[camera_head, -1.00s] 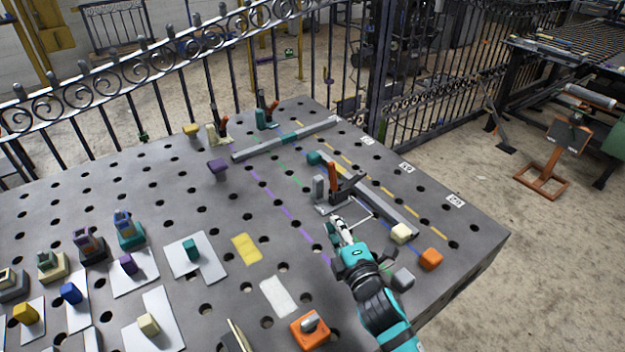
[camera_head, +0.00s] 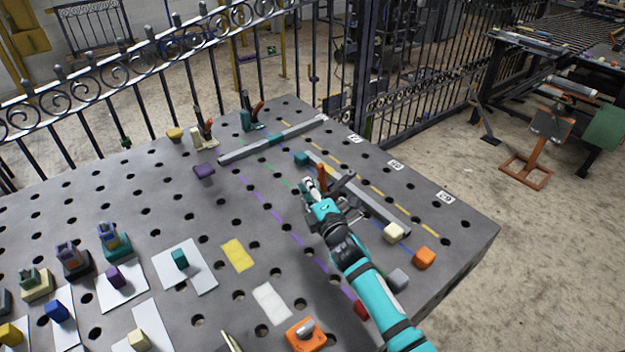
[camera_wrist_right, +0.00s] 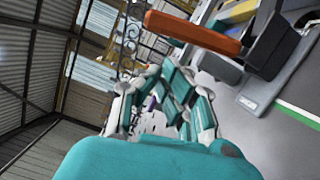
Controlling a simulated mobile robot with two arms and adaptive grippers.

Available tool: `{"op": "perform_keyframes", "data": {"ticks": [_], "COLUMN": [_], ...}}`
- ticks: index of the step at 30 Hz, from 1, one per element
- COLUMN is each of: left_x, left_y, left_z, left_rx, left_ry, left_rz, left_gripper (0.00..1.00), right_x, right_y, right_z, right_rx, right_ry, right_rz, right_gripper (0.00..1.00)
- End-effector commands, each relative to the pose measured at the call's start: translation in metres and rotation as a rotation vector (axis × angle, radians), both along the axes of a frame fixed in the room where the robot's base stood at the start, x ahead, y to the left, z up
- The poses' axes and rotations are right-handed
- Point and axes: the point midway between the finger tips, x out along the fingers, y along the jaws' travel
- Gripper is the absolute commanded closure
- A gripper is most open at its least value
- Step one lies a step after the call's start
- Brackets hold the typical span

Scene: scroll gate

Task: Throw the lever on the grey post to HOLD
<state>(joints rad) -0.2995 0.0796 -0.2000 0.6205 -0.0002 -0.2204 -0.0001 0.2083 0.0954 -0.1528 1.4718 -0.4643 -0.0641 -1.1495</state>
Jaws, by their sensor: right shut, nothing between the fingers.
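The lever has an orange handle (camera_head: 322,177) and stands near the far end of a long grey bar. It is partly hidden by my right gripper. In the right wrist view the orange handle (camera_wrist_right: 192,32) crosses the top, joined to a dark grey pivot and grey post (camera_wrist_right: 272,45). My right gripper (camera_head: 310,186) is shut and empty, close beside the lever on its left and near side. Its fingers (camera_wrist_right: 165,95) show below the handle in the wrist view; I cannot tell whether they touch it. My left gripper is out of view. No HOLD marking is readable.
A grey bar (camera_head: 375,208) runs beside the lever. A teal block (camera_head: 301,158) sits behind the lever.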

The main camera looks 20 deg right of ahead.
Motion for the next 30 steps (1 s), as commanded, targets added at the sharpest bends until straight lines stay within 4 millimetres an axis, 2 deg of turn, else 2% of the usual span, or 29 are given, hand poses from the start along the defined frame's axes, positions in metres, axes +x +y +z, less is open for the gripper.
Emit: {"op": "perform_keyframes", "data": {"ticks": [6, 17, 25, 30], "left_x": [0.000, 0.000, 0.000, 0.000], "left_y": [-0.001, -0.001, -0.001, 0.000], "left_z": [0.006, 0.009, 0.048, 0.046], "left_rx": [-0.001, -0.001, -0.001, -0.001], "left_ry": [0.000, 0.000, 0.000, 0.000], "left_rz": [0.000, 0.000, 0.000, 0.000], "left_gripper": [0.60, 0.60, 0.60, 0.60], "right_x": [0.004, 0.005, 0.014, 0.020], "right_y": [-0.012, -0.014, -0.040, -0.056], "right_z": [0.003, 0.005, 0.023, 0.019], "right_rx": [0.001, 0.015, 0.265, 0.330], "right_ry": [-0.001, 0.005, 0.098, 0.119], "right_rz": [0.000, 0.000, -0.002, -0.004], "right_gripper": [1.00, 1.00, 1.00, 1.00]}}
